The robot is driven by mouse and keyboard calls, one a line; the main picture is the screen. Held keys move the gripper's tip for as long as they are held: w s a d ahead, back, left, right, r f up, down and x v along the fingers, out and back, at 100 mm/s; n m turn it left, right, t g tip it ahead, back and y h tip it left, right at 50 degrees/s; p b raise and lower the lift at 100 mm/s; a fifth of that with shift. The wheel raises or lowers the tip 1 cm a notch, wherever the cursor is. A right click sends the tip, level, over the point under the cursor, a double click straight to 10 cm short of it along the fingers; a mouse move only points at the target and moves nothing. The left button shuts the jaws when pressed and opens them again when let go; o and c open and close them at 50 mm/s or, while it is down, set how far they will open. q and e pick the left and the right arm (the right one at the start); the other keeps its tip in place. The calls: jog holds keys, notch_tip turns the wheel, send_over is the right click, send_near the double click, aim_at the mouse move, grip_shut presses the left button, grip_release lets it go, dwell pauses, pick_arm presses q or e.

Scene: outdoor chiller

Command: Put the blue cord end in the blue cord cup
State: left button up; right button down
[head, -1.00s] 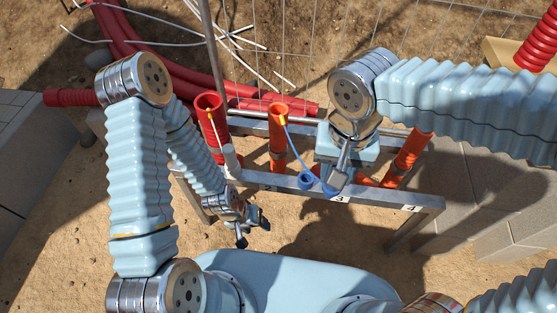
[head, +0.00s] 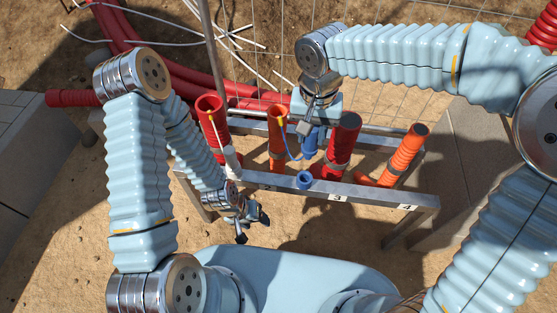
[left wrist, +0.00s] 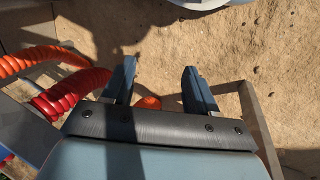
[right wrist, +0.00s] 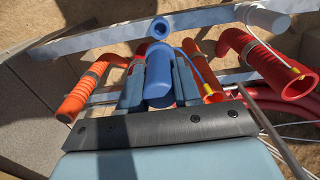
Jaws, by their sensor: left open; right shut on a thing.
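The blue cord end (head: 310,144) is a blue cylinder, held between the fingers of my right gripper (head: 309,134). It also shows in the right wrist view (right wrist: 159,75). Its thin blue cord (right wrist: 192,62) runs to a yellow fitting at an orange tube. The blue cord cup (head: 304,181) is a small open ring on the front rail, left of label 3. In the head view the cord end is above and apart from it; the cup also shows in the right wrist view (right wrist: 158,28). My left gripper (head: 252,224) is open and empty, below the rail; its fingers also show in the left wrist view (left wrist: 160,88).
A red tube (head: 342,140) stands just right of my right gripper, and an orange one (head: 405,152) farther right. Grey blocks stand at right. A wire fence is behind.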

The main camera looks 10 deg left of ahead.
aim_at(308, 158)
jog(key=s+b, duration=0.6)
jog(key=s, duration=0.7)
jog(key=w+f, duration=0.2)
jog(key=w, duration=0.2)
jog(key=w+f, duration=0.3)
jog(key=w, duration=0.1)
jog(key=w+f, duration=0.3)
jog(key=w, duration=0.1)
jog(key=shift+f, duration=0.25)
jog(key=shift+w+f, duration=0.4)
jog(key=shift+f, duration=0.1)
jog(key=shift+w+f, duration=0.1)
jog(key=shift+f, duration=1.5)
jog(key=shift+f, duration=0.1)
jog(key=shift+f, duration=0.15)
jog(key=c, duration=0.8)
grip_release()
